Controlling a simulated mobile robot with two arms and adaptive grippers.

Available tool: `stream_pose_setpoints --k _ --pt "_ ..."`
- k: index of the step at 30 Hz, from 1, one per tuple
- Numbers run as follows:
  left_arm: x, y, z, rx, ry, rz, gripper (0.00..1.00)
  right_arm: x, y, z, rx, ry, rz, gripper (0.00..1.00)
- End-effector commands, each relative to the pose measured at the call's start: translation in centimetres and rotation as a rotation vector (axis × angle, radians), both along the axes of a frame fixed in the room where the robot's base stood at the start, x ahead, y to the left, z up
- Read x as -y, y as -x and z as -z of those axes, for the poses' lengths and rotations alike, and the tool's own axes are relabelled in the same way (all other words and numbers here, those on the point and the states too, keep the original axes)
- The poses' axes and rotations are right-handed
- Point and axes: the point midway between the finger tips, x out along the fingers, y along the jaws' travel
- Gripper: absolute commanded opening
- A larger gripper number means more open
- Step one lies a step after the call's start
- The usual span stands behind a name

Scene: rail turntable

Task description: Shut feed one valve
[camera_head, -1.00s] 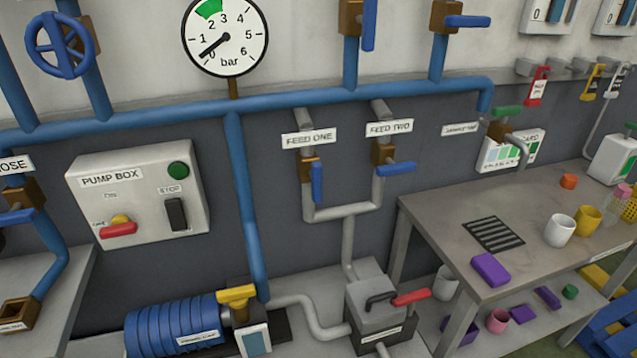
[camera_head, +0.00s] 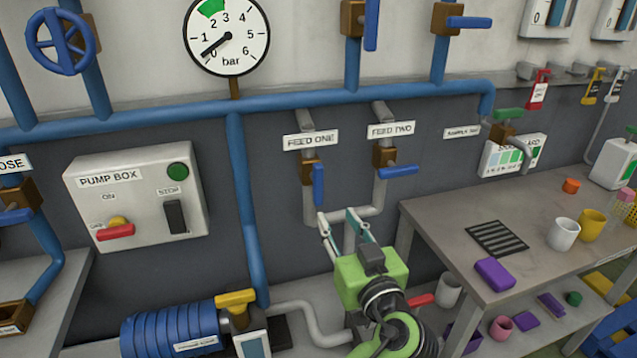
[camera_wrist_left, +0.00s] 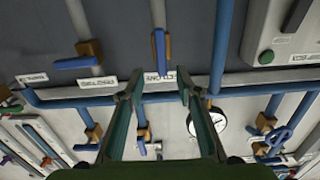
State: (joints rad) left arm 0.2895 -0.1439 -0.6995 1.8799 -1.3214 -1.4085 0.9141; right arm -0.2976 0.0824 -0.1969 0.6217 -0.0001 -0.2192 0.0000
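The feed one valve is a brown block with a blue lever (camera_head: 318,185), under the FEED ONE sign (camera_head: 310,140). Its lever hangs vertically, in line with the grey pipe. In the left wrist view the picture is upside down and this blue lever (camera_wrist_left: 160,50) shows beyond the gap between my fingers. My left gripper (camera_head: 340,215) is open and empty, just below and right of the lever in the head view, apparently not touching it. Its two spread fingers also show in the left wrist view (camera_wrist_left: 160,90). My right gripper is not in view.
The feed two valve's blue lever (camera_head: 398,171) lies horizontal close on the right. The pump box (camera_head: 138,195) is on the wall to the left. A bench (camera_head: 425,215) with cups stands at the right. A blue pipe (camera_head: 242,200) runs down left of the valve.

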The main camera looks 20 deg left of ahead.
Motion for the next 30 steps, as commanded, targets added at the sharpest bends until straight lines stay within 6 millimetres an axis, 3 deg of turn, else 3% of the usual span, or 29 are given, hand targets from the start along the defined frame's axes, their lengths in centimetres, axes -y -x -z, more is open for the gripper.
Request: stream_pose_setpoints --k 3,8,21,30 --pt "-0.1 -0.3 -1.3 0.039 0.001 -0.010 0.32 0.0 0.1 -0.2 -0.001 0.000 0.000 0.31" --pt "-1.5 -2.1 -1.6 0.040 -0.002 -0.012 0.32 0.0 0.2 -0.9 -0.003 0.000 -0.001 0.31" --pt "-6.4 -9.5 -1.4 0.038 -0.001 -0.011 0.32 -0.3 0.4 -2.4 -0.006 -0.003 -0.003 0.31" --pt "-7.6 -11.3 -1.2 0.035 0.002 -0.008 0.32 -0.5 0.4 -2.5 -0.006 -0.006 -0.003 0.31"
